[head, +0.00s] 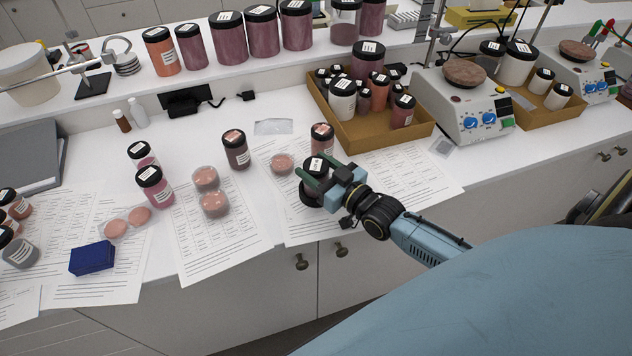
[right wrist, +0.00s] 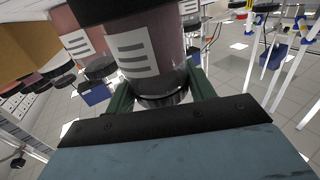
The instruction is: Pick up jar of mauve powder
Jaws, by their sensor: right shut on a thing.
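My right gripper (head: 315,172) is shut on a black-lidded jar (head: 316,163) near the front of the worktop. In the right wrist view the jar (right wrist: 172,45) is between my green fingers (right wrist: 163,92), with a white label and dull mauve-brown contents. In the head view the fingers hide much of its body, and I cannot tell whether it touches the worktop. A similar dark mauve jar (head: 236,152) stands upright to the left. My left gripper is not in view.
A salmon jar (head: 322,139) stands just behind the held one. Pink jars (head: 155,188) and clear dishes (head: 214,204) with pink discs are to the left, by a blue block (head: 92,258). A cardboard tray (head: 372,134) of jars and a hotplate (head: 470,110) stand behind right.

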